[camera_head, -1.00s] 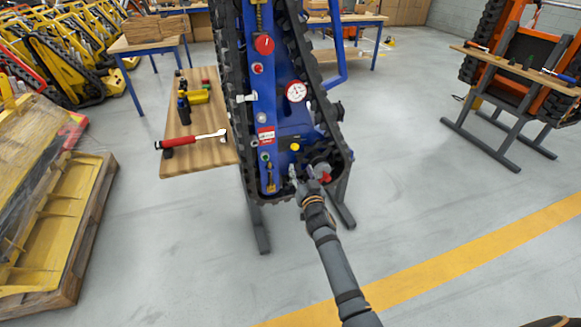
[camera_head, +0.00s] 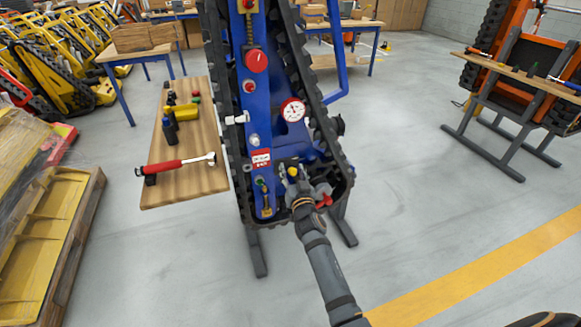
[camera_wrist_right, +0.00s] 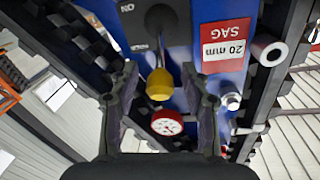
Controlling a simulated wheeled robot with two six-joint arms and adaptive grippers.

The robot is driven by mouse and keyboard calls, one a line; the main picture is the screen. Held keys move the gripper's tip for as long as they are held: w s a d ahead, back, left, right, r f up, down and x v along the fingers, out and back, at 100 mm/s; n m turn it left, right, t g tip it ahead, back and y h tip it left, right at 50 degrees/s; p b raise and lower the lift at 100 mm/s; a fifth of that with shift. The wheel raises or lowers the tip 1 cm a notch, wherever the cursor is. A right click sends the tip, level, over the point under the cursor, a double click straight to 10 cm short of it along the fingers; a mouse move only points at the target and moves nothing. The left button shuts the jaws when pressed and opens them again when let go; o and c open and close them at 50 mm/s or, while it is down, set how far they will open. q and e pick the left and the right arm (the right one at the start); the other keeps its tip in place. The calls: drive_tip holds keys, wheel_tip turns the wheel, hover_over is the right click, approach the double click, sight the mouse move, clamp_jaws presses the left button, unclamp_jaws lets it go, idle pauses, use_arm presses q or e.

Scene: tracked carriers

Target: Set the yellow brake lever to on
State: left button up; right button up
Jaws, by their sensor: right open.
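The brake lever's yellow ball knob (camera_head: 293,171) is low on the blue carrier (camera_head: 262,120), framed by black track. In the right wrist view the yellow knob (camera_wrist_right: 160,84) sits on a grey stem coming from a dark round pivot. Small white lettering stands beside it, one label looking like ON. My right gripper (camera_head: 298,186) is at the knob. In the wrist view its two fingers (camera_wrist_right: 160,92) are open, one on each side of the knob, with gaps. My left gripper is not in view.
A red-rimmed gauge (camera_head: 293,110), a red knob (camera_head: 256,61) and a red part (camera_head: 324,200) sit near the lever. A wooden side table (camera_head: 190,150) with a red-handled tool (camera_head: 172,166) stands left. An orange carrier (camera_head: 520,65) stands right. The floor between is clear.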

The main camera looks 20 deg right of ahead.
drive_tip(key=shift+s, duration=0.1)
drive_tip(key=c, duration=0.5)
clamp_jaws()
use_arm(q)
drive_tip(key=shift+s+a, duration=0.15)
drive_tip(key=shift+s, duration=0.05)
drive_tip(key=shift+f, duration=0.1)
